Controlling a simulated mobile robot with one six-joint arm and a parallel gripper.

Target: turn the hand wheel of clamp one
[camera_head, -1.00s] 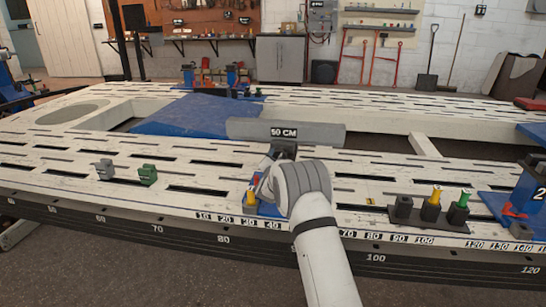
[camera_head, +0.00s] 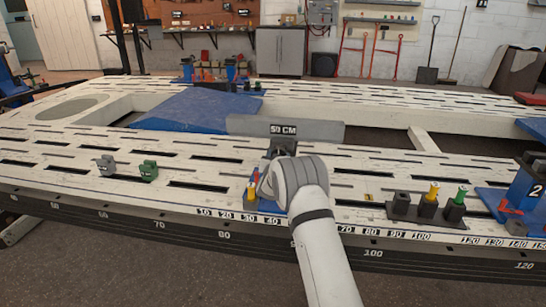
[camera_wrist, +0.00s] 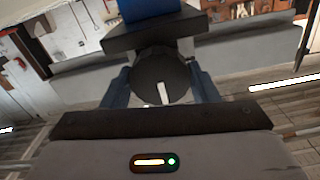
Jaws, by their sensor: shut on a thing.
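The hand wheel (camera_wrist: 150,66) is a dark round disc with a small white mark on its face (camera_wrist: 163,93), seen close up in the wrist view. My gripper (camera_wrist: 160,88) has one blue-grey finger on each side of the wheel and is shut on it. A dark block and a blue part (camera_wrist: 150,10) of the clamp show beyond the wheel. In the head view, my arm hides the wheel and most of the clamp. Only a blue base edge (camera_head: 269,206) and a yellow-and-red piece (camera_head: 252,192) show at its left.
A grey bar marked 50 CM (camera_head: 245,125) stands just behind my arm on the slotted white bench (camera_head: 100,190). Black holders with yellow and green pieces (camera_head: 428,205) and a blue clamp marked 2 (camera_head: 528,185) stand to the right.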

